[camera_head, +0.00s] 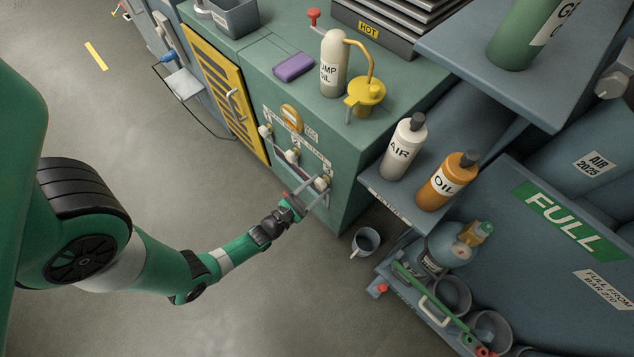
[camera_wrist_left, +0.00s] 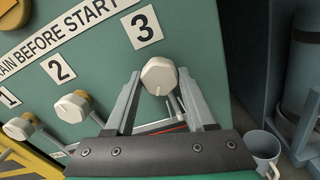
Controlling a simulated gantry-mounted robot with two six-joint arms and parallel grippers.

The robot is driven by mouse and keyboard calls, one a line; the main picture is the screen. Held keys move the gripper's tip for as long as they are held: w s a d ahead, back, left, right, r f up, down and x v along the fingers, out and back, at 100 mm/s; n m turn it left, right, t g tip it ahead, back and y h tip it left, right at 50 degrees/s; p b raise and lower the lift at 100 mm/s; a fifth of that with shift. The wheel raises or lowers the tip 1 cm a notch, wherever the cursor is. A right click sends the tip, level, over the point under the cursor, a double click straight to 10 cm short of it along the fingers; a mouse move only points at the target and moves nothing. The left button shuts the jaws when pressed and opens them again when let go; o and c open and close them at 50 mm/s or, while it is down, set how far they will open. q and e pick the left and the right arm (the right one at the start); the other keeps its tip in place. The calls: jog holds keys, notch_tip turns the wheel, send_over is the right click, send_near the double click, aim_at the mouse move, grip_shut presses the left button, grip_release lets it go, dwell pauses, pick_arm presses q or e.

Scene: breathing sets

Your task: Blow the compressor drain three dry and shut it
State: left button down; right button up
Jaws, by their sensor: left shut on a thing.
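The compressor (camera_head: 345,135) is a green cabinet with a row of drain valves on its front. Drain three (camera_wrist_left: 158,74) has a pale faceted knob under the label 3; in the head view its knob (camera_head: 322,183) is the lowest of the row. My left gripper (camera_head: 315,192) reaches it from the front, with one finger on each side, shut on the knob. Drain two (camera_wrist_left: 73,106) and drain one (camera_wrist_left: 18,127) sit to its left, with brass showing behind the knob of drain two. The outlet of drain three is partly hidden. My right gripper is not in view.
A grey cup (camera_head: 365,241) stands below the cabinet's right corner. A pump oil bottle (camera_head: 333,68), yellow oil can (camera_head: 366,94) and purple sponge (camera_head: 294,67) are on top. AIR (camera_head: 404,147) and OIL (camera_head: 447,182) bottles stand on the right shelf. Floor at left is clear.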

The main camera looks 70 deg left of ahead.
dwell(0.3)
pick_arm(q)
jog(key=shift+c, duration=1.2)
grip_release()
jog(key=p+v, duration=0.2)
jog(key=v, duration=0.3)
jog(key=shift+s+r, duration=0.15)
jog(key=shift+r, duration=0.05)
jog(key=p, duration=0.4)
send_near(318, 186)
jog(key=shift+f+v, duration=0.2)
jog(key=shift+v, duration=0.8)
